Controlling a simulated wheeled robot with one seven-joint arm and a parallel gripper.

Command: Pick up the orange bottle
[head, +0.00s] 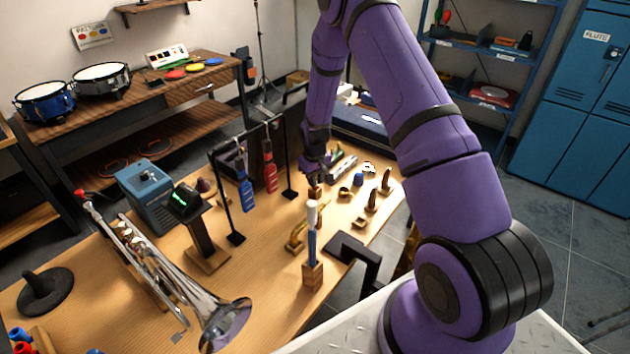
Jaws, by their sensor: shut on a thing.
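My gripper (314,178) is at the middle of the workbench, pointing down, behind the upright white-and-blue stick in the head view. It is shut on a small orange-brown thing (316,192) just below its fingers, which I take to be the orange bottle. Most of this thing is hidden by the gripper and by the white top of the stick. I cannot tell whether it touches the bench.
The white-and-blue stick (312,235) stands in a wooden block close in front. A trumpet (175,270), a blue box (147,195) and a display on a wooden stand (207,250) fill the left. Several small brass and dark pieces (371,200) lie to the right.

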